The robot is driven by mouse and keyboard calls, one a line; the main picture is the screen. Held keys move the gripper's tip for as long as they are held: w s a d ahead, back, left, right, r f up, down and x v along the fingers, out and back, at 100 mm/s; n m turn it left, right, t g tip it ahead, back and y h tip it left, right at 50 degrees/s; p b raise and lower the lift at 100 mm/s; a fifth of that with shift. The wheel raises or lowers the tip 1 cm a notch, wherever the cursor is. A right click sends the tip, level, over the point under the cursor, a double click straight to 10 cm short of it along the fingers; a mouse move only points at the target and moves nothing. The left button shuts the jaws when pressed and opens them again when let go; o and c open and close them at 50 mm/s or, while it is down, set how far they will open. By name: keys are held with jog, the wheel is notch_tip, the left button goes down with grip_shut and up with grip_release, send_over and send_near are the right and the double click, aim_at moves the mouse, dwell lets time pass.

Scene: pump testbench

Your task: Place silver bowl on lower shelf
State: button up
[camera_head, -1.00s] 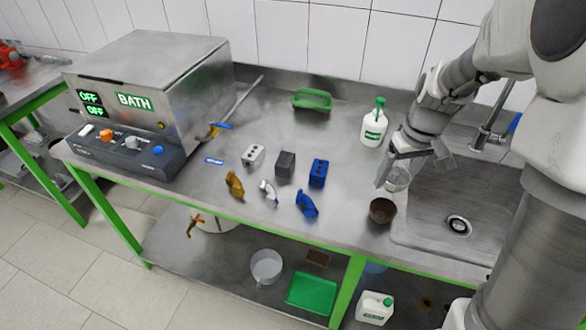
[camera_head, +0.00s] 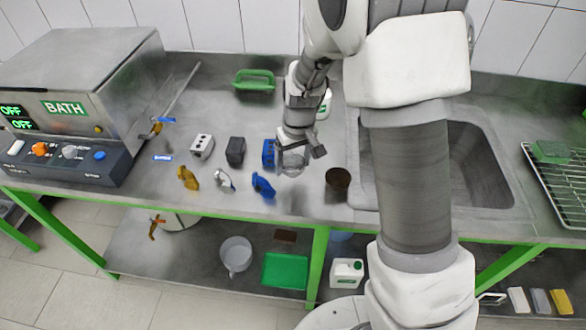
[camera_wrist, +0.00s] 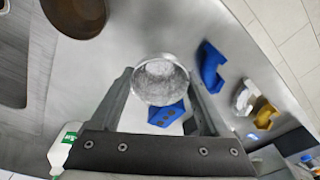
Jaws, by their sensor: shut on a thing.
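The silver bowl (camera_wrist: 160,82) is round and shiny and sits between my two gripper fingers in the wrist view. In the head view my gripper (camera_head: 295,152) holds the silver bowl (camera_head: 291,162) over the worktop, beside the blue block and left of the brown bowl. My gripper (camera_wrist: 160,98) is shut on the bowl. The lower shelf (camera_head: 195,262) runs under the worktop in the head view, and my arm hides part of it on the right.
The lower shelf carries a grey pot (camera_head: 236,254), a green tray (camera_head: 284,271) and a white canister (camera_head: 346,272). A green table leg (camera_head: 318,262) stands between tray and canister. A brown bowl (camera_head: 338,180) and a blue block (camera_head: 269,153) are on the worktop (camera_head: 130,188).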

aim_at(293, 167)
jog(key=shift+f, duration=1.5)
jog(key=shift+f, duration=0.15)
jog(key=o, duration=1.3)
